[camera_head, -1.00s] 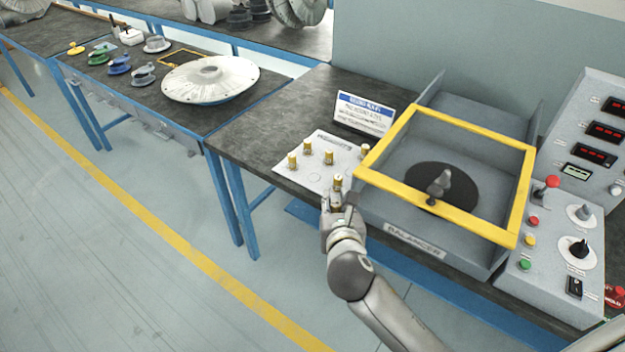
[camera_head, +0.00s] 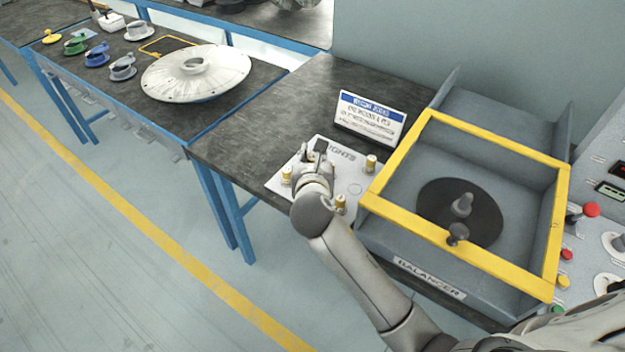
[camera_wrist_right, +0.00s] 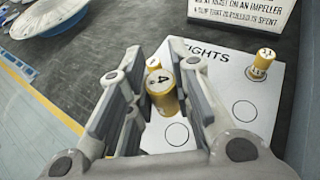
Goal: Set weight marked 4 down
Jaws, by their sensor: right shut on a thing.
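The brass weight marked 4 (camera_wrist_right: 164,92) shows its numbered top between the fingers of my right gripper (camera_wrist_right: 160,78) in the wrist view. That gripper is shut on it, over the white weights board. In the head view my right gripper (camera_head: 319,155) hides the weight. The white board (camera_wrist_right: 215,88) has printed circles; two empty ones show in the wrist view near the held weight. Whether the weight touches the board cannot be told. Other brass weights stand on the board: one at left (camera_head: 286,175), one at right (camera_head: 370,163), one at the near edge (camera_head: 340,204). My left gripper is not in view.
A sign (camera_head: 369,118) stands behind the board. The balancer (camera_head: 430,278), with its yellow frame (camera_head: 490,134), is close on the right. A pale impeller disc (camera_head: 196,73) lies on the left bench. Dark bench top (camera_head: 250,135) is free left of the board.

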